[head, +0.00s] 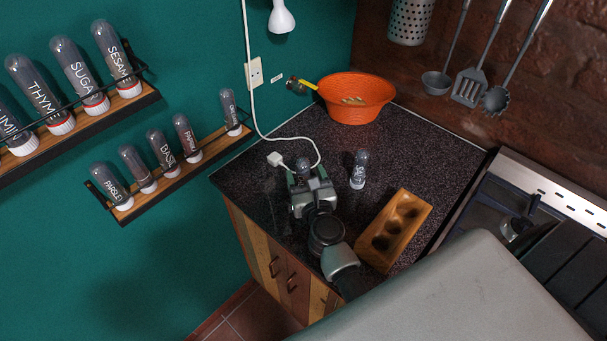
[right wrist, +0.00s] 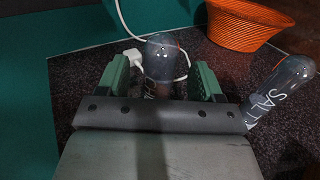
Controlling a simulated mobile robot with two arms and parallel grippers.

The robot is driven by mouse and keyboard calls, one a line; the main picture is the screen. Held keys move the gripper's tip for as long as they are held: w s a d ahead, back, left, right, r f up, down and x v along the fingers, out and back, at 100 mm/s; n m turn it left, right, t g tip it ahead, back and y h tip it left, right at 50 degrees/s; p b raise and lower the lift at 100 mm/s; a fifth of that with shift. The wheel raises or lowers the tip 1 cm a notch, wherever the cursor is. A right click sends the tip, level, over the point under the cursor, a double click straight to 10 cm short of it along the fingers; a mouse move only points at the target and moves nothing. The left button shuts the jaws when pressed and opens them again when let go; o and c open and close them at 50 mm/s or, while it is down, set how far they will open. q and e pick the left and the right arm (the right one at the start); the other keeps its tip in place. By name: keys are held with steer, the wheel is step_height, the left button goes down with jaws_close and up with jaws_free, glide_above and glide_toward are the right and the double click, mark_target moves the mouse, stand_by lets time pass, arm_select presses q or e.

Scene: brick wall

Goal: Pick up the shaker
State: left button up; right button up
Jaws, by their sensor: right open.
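A clear-topped shaker (head: 304,165) stands on the dark speckled counter by the teal wall. My right gripper (head: 306,177) reaches over the counter, open, with this shaker between or just beyond its fingers. In the right wrist view the same shaker (right wrist: 160,62) shows between the two green fingers (right wrist: 158,85), with gaps at both sides. Its lower part is hidden by the gripper. A second shaker, labelled SALT (head: 359,170), stands to the right, apart from the gripper. It also shows in the right wrist view (right wrist: 280,92). My left gripper is not in view.
A white cable (head: 262,125) runs down to a plug (head: 275,158) close to the gripper. A wooden holder with holes (head: 395,230) lies right of my arm. An orange basket (head: 357,98) stands behind. Wall racks (head: 170,172) hold several jars. A stove (head: 530,215) is at right.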

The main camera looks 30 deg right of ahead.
mark_target(305, 160)
steer(key=x, duration=0.2)
steer(key=shift+w+f, duration=0.1)
steer(key=shift+w, duration=0.2)
steer(key=shift+s, duration=0.1)
steer(key=shift+c, duration=1.1)
steer(key=c, duration=0.8)
steer(key=shift+r, duration=0.2)
steer(key=shift+r+p, duration=0.6)
steer(key=shift+p, duration=0.15)
steer(key=r+p, duration=0.1)
steer(key=r, duration=0.1)
steer(key=r+p, duration=0.1)
steer(key=p, duration=0.1)
steer(key=shift+s+d+r, duration=0.15)
steer(key=shift+s+r, duration=0.05)
steer(key=shift+r, duration=0.15)
steer(key=s+d+r+p, duration=0.4)
steer(key=s+d+r, duration=0.1)
steer(key=s, duration=0.5)
steer(key=shift+d+r+p, duration=0.15)
steer(key=shift+r+p, duration=0.25)
steer(key=shift+r, duration=0.05)
